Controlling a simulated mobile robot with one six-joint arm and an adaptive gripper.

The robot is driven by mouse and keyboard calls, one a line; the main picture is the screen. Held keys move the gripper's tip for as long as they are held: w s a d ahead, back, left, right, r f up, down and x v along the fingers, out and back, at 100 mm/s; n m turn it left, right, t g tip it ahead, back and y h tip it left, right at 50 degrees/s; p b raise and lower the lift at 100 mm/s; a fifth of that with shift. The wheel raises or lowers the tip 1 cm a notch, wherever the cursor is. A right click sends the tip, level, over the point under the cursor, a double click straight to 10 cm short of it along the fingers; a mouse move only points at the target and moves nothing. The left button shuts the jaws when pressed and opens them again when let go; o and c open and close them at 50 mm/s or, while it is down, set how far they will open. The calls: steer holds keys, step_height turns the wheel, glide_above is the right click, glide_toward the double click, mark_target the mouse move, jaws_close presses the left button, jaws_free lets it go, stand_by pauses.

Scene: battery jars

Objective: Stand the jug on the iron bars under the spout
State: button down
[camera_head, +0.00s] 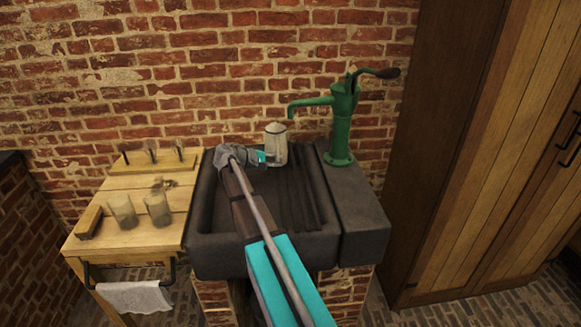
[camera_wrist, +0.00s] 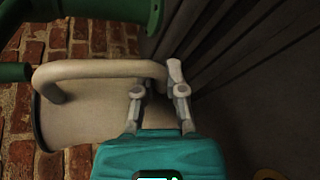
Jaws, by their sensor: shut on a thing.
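The cream jug (camera_head: 276,147) is upright over the back of the dark stone sink, near the far end of the iron bars (camera_head: 299,205). My gripper (camera_head: 263,158) comes from the left and is shut on the jug's handle. In the wrist view the fingers (camera_wrist: 159,92) close on the handle (camera_wrist: 95,70) beside the jug's pale body (camera_wrist: 90,118). The green pump's spout (camera_head: 304,102) opens just above and slightly right of the jug's top. I cannot tell whether the jug's base touches the bars.
The green pump (camera_head: 341,130) stands on the ledge right of the sink (camera_head: 215,245). A wooden side table (camera_head: 115,178) at left holds two glasses (camera_head: 140,208), a wooden block (camera_head: 89,221) and a rack with pegs (camera_head: 153,160). A brick wall (camera_head: 200,65) closes the back.

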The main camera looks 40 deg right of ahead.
steer(key=shift+s+d, duration=0.3)
steer(key=shift+d, duration=0.75)
steer(key=shift+s+d, duration=0.25)
steer(key=shift+d, duration=0.75)
steer(key=shift+d, duration=0.1)
steer(key=shift+s+d+f+b, duration=0.1)
steer(key=shift+d+f+b, duration=0.15)
steer(key=shift+f+b, duration=0.65)
steer(key=shift+s+d+f+b, duration=0.1)
steer(key=shift+d+f+b, duration=0.15)
steer(key=shift+f+b, duration=0.65)
steer(key=shift+f, duration=0.15)
steer(key=c, duration=0.7)
jaws_free()
steer(key=shift+r, duration=0.2)
